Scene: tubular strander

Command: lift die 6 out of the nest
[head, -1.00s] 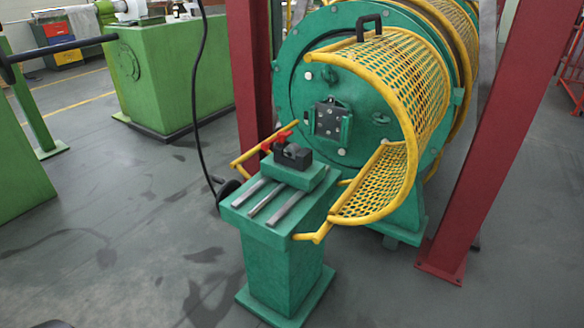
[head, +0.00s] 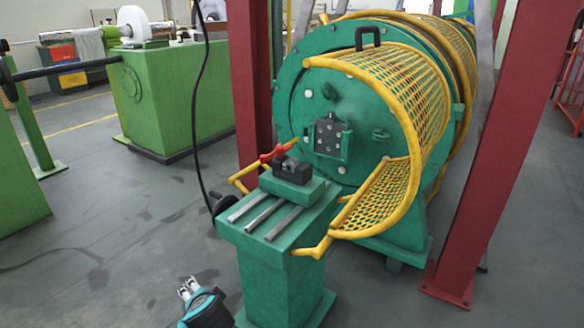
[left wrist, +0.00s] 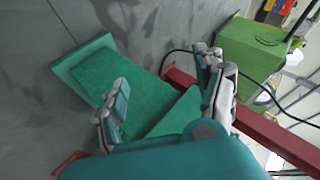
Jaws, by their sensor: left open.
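A dark block with a red lever (head: 275,153) sits on the green raised plate on top of the green pedestal (head: 280,250). It looks like the nest, but I cannot make out die 6 in it at this size. My left gripper (head: 188,289) is low at the bottom of the head view, to the left of the pedestal, below its top and apart from it. In the left wrist view its two fingers (left wrist: 168,90) are spread wide with nothing between them. The green pedestal (left wrist: 150,80) shows behind the fingers there. My right gripper is not in view.
Several grey bars (head: 267,217) lie on the pedestal top. Behind stands a green drum (head: 360,100) with a yellow mesh guard (head: 430,90), between red posts (head: 248,80). A black cable (head: 197,130) hangs left of the pedestal.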

